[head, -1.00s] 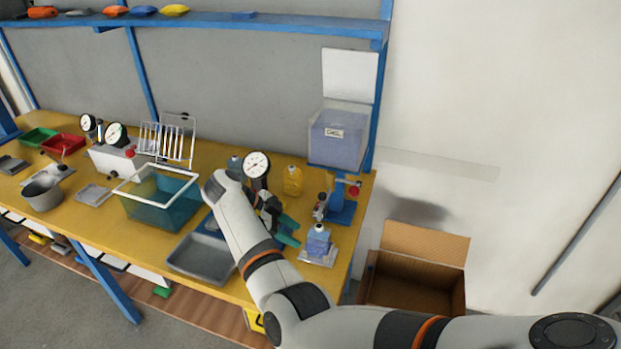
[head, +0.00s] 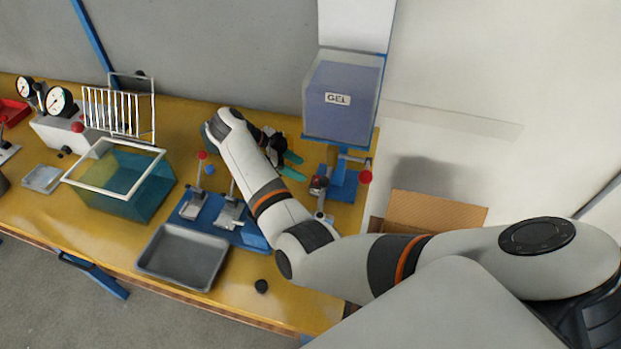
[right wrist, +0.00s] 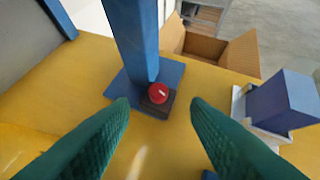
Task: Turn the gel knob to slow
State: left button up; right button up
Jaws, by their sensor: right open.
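The gel tank (head: 343,98), a translucent bluish box labelled GEL, stands above the back right of the yellow bench. Below it is a blue stand (head: 346,180). A round red knob with a white mark (right wrist: 158,93) sits on a dark block at the foot of the blue post in the right wrist view. It seems to be the small red spot (head: 318,182) in the head view. I cannot read its setting. My right gripper (head: 301,166) is open, its teal fingers left of the stand. In the wrist view the knob lies beyond the finger gap, apart from both fingers. My left gripper is not in view.
Another red round part (head: 365,177) sticks out on the stand's right. A grey tray (head: 183,257), a blue fixture (head: 236,232) and a teal tank (head: 122,182) stand to the left. A cardboard box (head: 435,210) is off the bench's right end. A blue block (right wrist: 285,100) is right of the fingers.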

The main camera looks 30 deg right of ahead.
aim_at(317, 178)
jog(key=b+x, duration=0.1)
jog(key=x, duration=0.3)
jog(key=shift+d+f, duration=0.2)
jog(key=shift+f, duration=0.15)
jog(key=shift+s+d+f+b, duration=0.1)
jog(key=shift+d+f+b, duration=0.1)
jog(key=shift+b, duration=0.1)
jog(key=shift+s+d+f, duration=0.1)
jog(key=shift+d, duration=0.1)
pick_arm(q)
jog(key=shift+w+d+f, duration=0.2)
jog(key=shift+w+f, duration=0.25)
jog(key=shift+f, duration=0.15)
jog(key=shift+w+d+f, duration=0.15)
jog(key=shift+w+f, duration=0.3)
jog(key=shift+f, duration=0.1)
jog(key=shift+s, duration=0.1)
